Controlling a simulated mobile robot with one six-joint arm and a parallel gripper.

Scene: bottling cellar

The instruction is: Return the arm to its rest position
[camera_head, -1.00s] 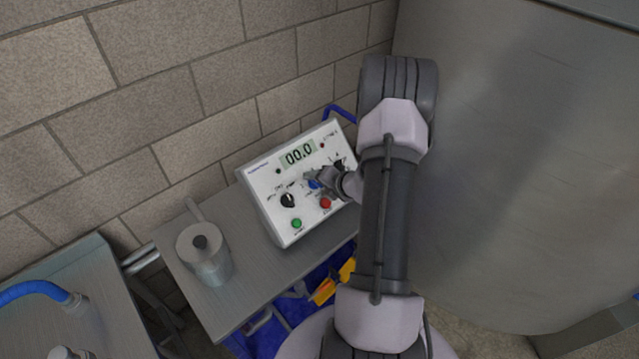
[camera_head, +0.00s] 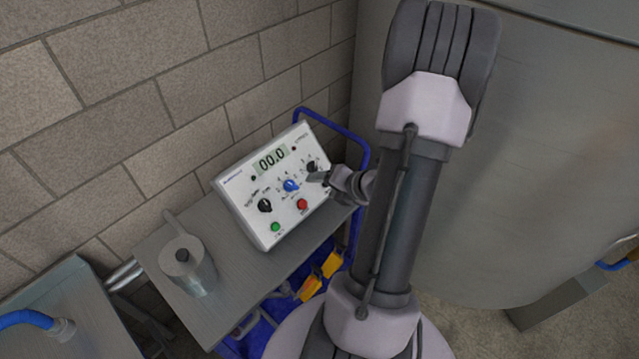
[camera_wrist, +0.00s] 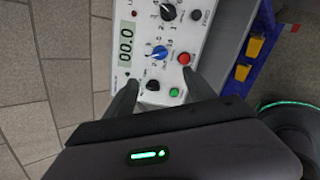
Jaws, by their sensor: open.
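My arm rises from the bottom of the head view and bends at the top right. My gripper (camera_head: 318,178) is at the right part of the control box's face, its near side covering a little of the panel. The white control box (camera_head: 246,199) has a display reading 00.0, black knobs, a blue knob (camera_head: 290,185), a red button (camera_head: 302,204) and a green button (camera_head: 275,227). The blue knob stands clear of the fingers. Contact with the panel cannot be told.
The box stands on a grey cart top (camera_head: 222,228) beside a metal lidded pot (camera_head: 196,270). A blue cart handle (camera_head: 345,131) is behind the gripper. A brick wall (camera_head: 160,90) is behind, a large steel tank (camera_head: 545,190) at right. Yellow items (camera_head: 322,274) sit low.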

